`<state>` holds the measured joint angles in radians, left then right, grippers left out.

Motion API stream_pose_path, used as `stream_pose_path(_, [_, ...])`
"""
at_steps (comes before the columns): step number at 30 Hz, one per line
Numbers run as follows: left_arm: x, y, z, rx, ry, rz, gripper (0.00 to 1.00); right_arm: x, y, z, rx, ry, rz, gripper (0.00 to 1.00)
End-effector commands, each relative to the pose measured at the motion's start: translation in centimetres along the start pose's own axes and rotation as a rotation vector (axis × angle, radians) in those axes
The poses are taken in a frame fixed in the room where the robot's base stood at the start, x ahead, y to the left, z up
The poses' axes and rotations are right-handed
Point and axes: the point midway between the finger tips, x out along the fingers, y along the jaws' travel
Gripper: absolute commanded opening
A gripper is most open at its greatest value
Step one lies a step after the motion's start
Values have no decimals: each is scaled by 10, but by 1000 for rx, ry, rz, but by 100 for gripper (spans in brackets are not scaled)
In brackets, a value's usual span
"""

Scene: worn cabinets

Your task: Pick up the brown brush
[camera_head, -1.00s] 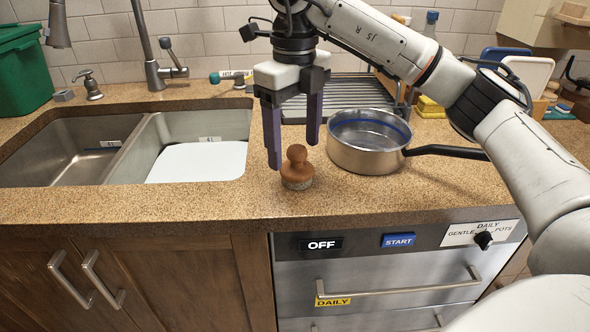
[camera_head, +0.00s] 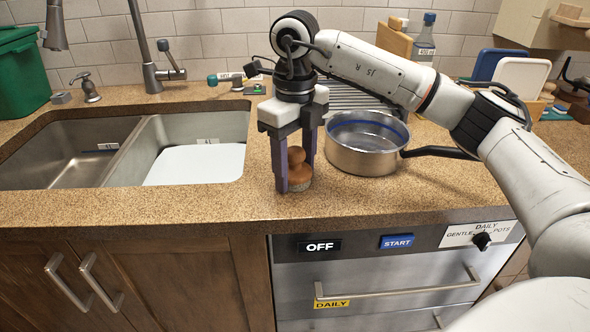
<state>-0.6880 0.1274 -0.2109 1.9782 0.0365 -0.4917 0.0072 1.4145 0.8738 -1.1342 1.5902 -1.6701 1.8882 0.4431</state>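The brown brush (camera_head: 298,170) stands upright on the speckled counter, right of the sink and in front of the steel pot. It has a round wooden knob and a bristle base. My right gripper (camera_head: 295,178) points down over it, with its two purple fingers on either side of the brush. The left finger hides part of the brush's left side. The fingers are apart, and I see no clear grip on the knob. My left gripper does not show.
A steel pot (camera_head: 366,143) with a black handle stands close behind and right of the brush. A double sink (camera_head: 125,150) with a white board lies to the left. The counter's front edge is near the brush. A dish rack (camera_head: 350,97) stands behind.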

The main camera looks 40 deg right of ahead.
Motion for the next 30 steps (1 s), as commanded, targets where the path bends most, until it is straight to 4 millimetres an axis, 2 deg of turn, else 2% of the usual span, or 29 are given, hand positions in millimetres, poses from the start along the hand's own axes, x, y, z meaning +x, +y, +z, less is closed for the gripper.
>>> stream_pose_path(8, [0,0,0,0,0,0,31,-4,0,0,0,-2,0,27])
stream_pose_path(11, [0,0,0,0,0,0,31,-15,0,1,0,-4,1,27])
stream_pose_path(18, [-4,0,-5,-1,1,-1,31,-66,0,1,0,-6,0,27])
stream_pose_path(22, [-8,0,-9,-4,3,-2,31,-88,0,1,0,-4,-1,27])
stream_pose_path(25, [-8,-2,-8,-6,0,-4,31,-97,0,1,0,-3,-1,27])
stream_pose_path(30, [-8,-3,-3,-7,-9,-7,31,-101,0,0,-1,-1,1,27])
